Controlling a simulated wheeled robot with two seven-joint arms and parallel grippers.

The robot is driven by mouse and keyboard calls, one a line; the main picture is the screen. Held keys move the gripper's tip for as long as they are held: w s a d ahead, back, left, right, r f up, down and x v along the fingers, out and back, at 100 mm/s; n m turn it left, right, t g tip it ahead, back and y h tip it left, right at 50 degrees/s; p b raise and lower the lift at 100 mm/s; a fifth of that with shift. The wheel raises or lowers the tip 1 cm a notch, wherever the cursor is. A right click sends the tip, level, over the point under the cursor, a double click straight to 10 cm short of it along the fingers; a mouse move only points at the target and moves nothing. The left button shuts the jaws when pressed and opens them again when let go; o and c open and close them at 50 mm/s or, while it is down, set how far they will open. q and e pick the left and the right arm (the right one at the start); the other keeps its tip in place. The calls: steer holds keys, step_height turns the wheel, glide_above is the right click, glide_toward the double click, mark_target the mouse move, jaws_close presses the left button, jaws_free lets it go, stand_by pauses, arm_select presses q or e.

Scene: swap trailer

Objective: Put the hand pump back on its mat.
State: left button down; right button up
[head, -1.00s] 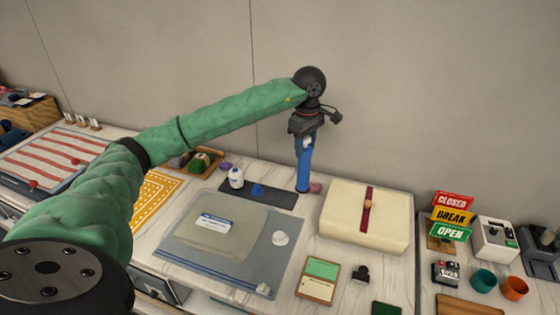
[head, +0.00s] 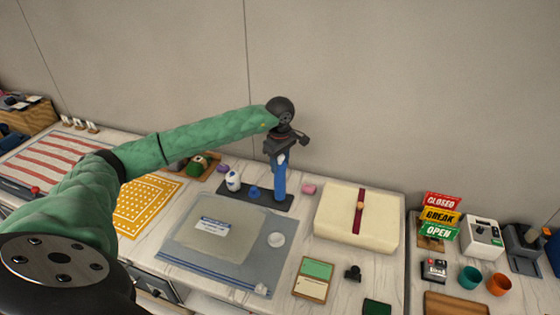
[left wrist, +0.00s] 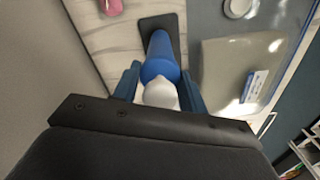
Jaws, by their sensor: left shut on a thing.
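The hand pump (head: 280,183) is a slim blue upright cylinder with a white part near its top. My left gripper (head: 279,155) is shut on it from above. The dark grey mat (head: 268,198) is a narrow strip at the back of the counter. The pump's lower end is over the mat's right end; I cannot tell whether it touches. In the left wrist view, the blue pump (left wrist: 160,58) and its white part lie between my fingers (left wrist: 160,88), with the mat (left wrist: 160,21) beyond and below. My right gripper is not in view.

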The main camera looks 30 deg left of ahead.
arm_select(q)
steer(key=shift+f, duration=0.4)
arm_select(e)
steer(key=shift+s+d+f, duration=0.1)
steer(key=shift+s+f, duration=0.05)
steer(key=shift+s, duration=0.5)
arm_select(q)
steer(key=shift+f, duration=0.1)
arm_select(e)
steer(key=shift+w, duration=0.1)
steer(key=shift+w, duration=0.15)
arm_select(q)
steer(key=c, duration=0.8)
jaws_free()
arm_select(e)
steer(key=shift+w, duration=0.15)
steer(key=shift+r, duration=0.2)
